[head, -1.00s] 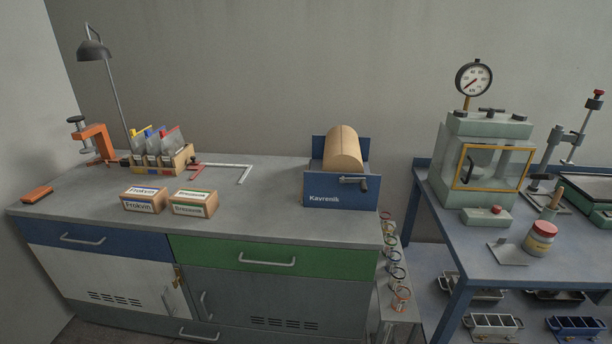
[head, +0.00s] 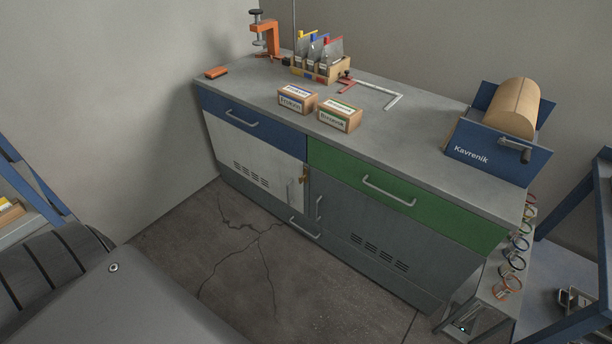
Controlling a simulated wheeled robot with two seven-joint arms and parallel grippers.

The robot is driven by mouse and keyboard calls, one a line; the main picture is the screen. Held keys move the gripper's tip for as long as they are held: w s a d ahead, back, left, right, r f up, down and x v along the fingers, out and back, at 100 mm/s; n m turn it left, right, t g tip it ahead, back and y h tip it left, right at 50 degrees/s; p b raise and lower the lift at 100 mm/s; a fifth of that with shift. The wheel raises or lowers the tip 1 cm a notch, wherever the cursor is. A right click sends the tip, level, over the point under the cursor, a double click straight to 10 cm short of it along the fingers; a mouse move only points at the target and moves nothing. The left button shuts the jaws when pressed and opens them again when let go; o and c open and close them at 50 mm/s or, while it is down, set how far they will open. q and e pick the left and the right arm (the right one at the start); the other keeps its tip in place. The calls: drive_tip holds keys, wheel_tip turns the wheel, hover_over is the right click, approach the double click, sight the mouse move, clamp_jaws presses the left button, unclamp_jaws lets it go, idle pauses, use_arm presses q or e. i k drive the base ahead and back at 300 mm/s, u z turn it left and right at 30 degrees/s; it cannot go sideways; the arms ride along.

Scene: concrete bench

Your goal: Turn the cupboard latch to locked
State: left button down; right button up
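The cupboard under the bench has a pale left door (head: 248,165) and a dark grey right door (head: 375,235). A small brass-coloured latch (head: 304,175) sits near the top of the seam between the doors. Its exact angle is too small to tell. Both doors look shut. A vertical handle (head: 319,208) is on the right door, and another stands near the pale door's right edge. Neither of my grippers shows in the head view.
The bench top (head: 400,130) carries two labelled boxes (head: 339,117), a rack of bags (head: 322,66), an orange clamp (head: 268,38) and a blue paper-roll holder (head: 495,150). The cracked floor (head: 250,255) before the cupboard is clear. A hoop stand (head: 490,300) is at right.

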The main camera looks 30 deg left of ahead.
sight(305, 177)
drive_tip(key=u, duration=0.45)
drive_tip(key=k, duration=1.1)
drive_tip(key=u, duration=0.6)
drive_tip(key=i, duration=1.25)
drive_tip(key=z, duration=1.05)
drive_tip(key=i, duration=0.45)
drive_tip(key=z, duration=0.25)
